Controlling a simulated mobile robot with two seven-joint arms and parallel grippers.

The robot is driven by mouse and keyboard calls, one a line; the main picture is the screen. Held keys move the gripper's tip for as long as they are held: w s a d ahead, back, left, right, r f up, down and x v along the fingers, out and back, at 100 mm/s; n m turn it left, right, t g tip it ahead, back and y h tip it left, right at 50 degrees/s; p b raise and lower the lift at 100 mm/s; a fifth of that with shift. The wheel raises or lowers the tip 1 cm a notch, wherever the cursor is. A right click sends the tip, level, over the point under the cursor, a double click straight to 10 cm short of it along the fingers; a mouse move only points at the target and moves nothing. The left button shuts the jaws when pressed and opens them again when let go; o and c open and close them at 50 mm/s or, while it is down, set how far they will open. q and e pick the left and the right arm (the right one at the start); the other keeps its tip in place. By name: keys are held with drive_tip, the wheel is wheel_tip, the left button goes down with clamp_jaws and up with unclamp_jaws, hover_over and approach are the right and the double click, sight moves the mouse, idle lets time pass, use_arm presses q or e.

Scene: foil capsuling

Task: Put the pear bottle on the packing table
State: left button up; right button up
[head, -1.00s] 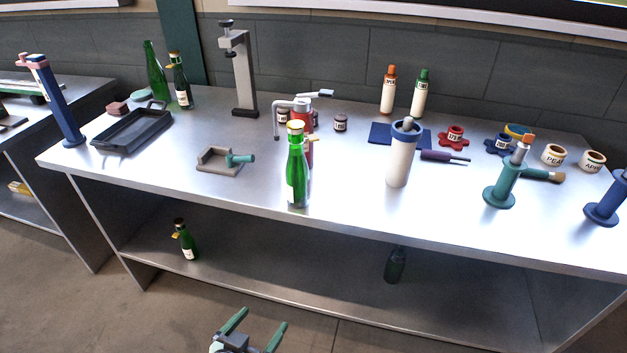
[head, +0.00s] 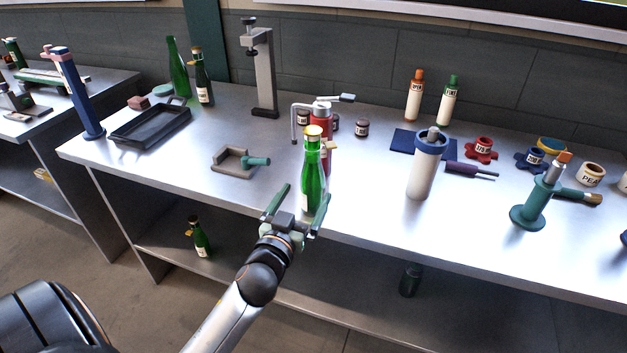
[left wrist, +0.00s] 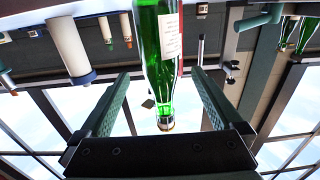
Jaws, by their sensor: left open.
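A green bottle with a gold top (head: 314,172) stands upright near the front edge of the long metal table (head: 265,185). I cannot read which fruit its label names. My left gripper (head: 304,194) is open and empty at the table's front edge, with its fingers pointing toward this bottle. In the left wrist view the bottle (left wrist: 160,50) appears upside down, between the lines of the two open fingers; I see no contact. Another metal table (head: 100,92) stands at the far left; I cannot tell which is the packing table. My right gripper is not in view.
A red lever tool (head: 322,113) stands close behind the bottle. A white cylinder with a blue rim (head: 423,170) is to its right, and a grey cradle (head: 233,162) to its left. A black tray (head: 150,128) and a blue post (head: 80,95) are farther left.

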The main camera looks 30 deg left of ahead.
sight(308, 188)
use_arm(q)
drive_tip(key=shift+p+x, duration=0.3)
drive_tip(key=shift+x, duration=2.55)
drive_tip(key=shift+c, duration=0.4)
clamp_jaws()
drive_tip(key=shift+r, duration=0.1)
